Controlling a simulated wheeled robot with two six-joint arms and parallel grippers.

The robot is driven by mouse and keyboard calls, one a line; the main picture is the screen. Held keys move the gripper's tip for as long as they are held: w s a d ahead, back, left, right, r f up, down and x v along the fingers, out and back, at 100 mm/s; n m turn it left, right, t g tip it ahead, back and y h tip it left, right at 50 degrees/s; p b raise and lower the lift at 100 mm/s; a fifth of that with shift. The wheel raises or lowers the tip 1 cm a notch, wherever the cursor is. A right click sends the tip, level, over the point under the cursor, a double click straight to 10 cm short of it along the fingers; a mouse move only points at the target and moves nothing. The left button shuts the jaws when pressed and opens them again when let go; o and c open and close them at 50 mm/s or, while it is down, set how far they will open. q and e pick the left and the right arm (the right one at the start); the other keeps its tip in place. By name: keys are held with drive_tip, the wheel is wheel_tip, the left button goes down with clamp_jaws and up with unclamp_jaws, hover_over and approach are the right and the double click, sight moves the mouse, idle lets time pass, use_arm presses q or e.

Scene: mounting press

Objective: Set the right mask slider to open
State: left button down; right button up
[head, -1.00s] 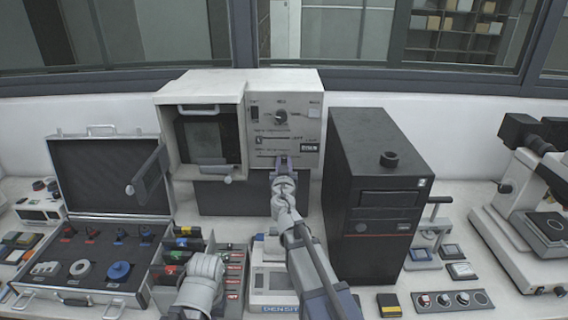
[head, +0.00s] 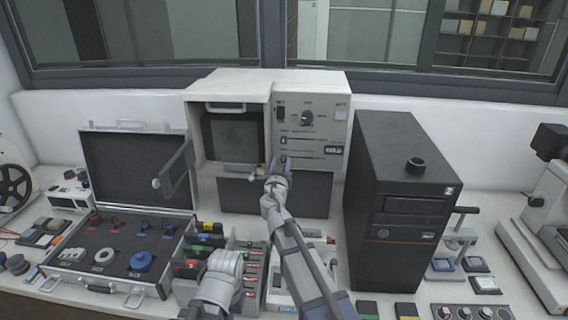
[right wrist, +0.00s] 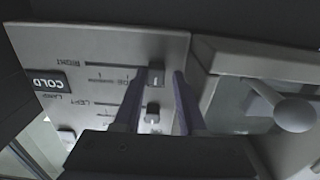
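The right mask slider (right wrist: 156,77) is a small grey knob on the press's pale front panel (head: 335,112). In the right wrist view the panel appears upside down, with the slot marked RIGHT running left from the knob. The knob is at the slot end nearest the chamber opening. My right gripper (right wrist: 158,74) is open, its fingers on either side of the knob, with small gaps visible. In the head view my right gripper (head: 277,164) covers the left end of the lower slot. The left mask slider (right wrist: 152,112) lies beside it. My left gripper is out of view.
The chamber opening (head: 233,137) is left of the panel, with a round-ended handle (right wrist: 295,113) close to my right fingers. A black computer tower (head: 402,200) stands close right of my right arm. An open case (head: 125,240) lies left.

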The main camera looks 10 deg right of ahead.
drive_tip(key=shift+o, duration=1.2)
